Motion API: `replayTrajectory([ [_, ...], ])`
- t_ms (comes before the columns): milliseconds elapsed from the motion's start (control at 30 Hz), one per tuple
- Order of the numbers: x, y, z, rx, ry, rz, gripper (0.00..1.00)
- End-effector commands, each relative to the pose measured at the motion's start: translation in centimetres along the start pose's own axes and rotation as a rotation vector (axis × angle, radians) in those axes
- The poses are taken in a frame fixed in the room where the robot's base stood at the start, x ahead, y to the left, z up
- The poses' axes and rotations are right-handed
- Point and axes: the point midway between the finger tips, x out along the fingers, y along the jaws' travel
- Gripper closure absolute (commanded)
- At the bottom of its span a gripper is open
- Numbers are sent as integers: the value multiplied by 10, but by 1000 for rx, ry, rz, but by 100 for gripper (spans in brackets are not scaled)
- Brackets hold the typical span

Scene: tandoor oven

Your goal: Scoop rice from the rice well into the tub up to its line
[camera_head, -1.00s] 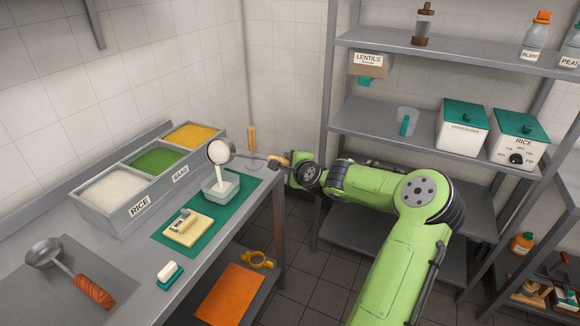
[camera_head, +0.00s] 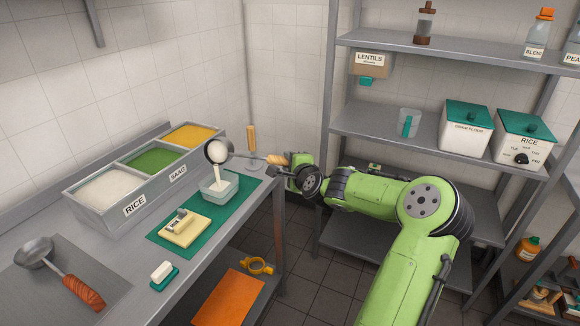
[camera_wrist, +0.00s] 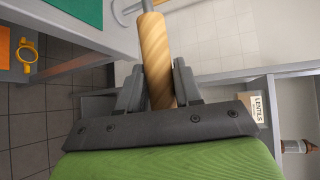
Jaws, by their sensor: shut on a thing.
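My gripper (camera_head: 292,163) is shut on the wooden handle of a scoop; the handle (camera_wrist: 156,60) shows between the jaws in the wrist view. The scoop's round metal bowl (camera_head: 217,151) is tilted over the tub (camera_head: 218,190), and white rice pours from it in a stream into the tub. The tub is pale and translucent and stands on the green mat (camera_head: 194,231). Its line and its fill level are too small to make out. The rice well (camera_head: 108,188), labelled RICE, is the nearest compartment of the metal bin and holds white rice.
Green and yellow wells adjoin the rice well. A yellow board with a small device (camera_head: 184,228), a white-and-teal block (camera_head: 162,274) and a ladle with an orange grip (camera_head: 82,292) lie on the counter. Shelves with containers, including a rice bin (camera_head: 521,142), stand at right.

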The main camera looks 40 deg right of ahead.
Motion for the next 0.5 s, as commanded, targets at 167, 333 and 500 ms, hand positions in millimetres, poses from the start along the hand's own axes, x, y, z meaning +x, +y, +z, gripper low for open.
replayTrajectory([
  [167,0,3,0,-13,0,-21,100],
  [333,-1,4,0,-27,1,-40,100],
  [500,-1,5,1,-39,0,-58,100],
])
